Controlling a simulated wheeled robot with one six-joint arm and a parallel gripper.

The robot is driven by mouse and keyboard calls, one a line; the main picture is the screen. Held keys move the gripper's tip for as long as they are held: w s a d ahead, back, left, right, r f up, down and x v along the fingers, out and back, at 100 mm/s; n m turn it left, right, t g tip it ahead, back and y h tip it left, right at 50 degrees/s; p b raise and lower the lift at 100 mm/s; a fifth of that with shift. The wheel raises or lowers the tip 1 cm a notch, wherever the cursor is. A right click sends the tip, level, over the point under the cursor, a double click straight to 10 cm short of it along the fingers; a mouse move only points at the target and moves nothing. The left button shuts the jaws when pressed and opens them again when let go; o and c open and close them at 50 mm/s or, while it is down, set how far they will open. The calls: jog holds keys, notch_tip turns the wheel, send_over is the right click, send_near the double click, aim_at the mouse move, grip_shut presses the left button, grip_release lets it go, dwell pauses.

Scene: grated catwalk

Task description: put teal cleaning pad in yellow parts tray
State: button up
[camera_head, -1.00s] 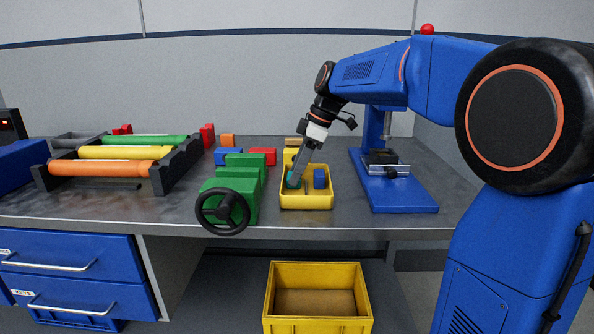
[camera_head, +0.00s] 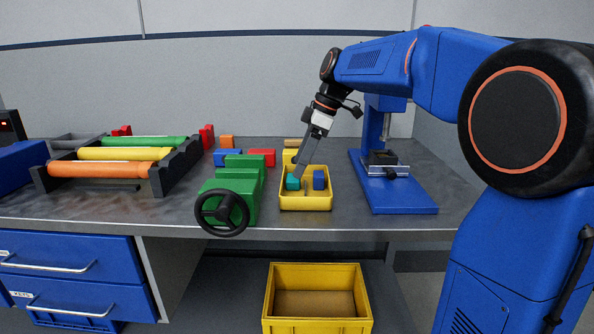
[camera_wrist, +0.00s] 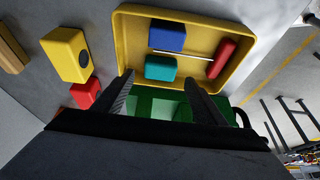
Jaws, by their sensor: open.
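The teal cleaning pad (camera_head: 292,183) lies inside the yellow parts tray (camera_head: 306,206) on the workbench, in its left part. In the wrist view the teal pad (camera_wrist: 160,68) lies on the floor of the tray (camera_wrist: 122,40), next to a blue block (camera_wrist: 168,36). My gripper (camera_head: 301,175) is just above the pad and tilted. In the wrist view my gripper's two fingers (camera_wrist: 160,82) are spread apart with nothing between them, and the pad shows beyond their tips. The jaws look clear of the pad.
The tray also holds a red piece (camera_wrist: 221,58) and a thin rod. A green vise-like machine with a black handwheel (camera_head: 222,212) stands left of the tray. A blue press (camera_head: 398,200) stands to its right. Coloured blocks (camera_head: 262,157) sit behind. A yellow bin (camera_head: 318,325) is below the bench edge.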

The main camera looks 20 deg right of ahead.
jog(key=v, duration=0.8)
jog(key=shift+r, duration=0.25)
jog(key=shift+s, duration=0.1)
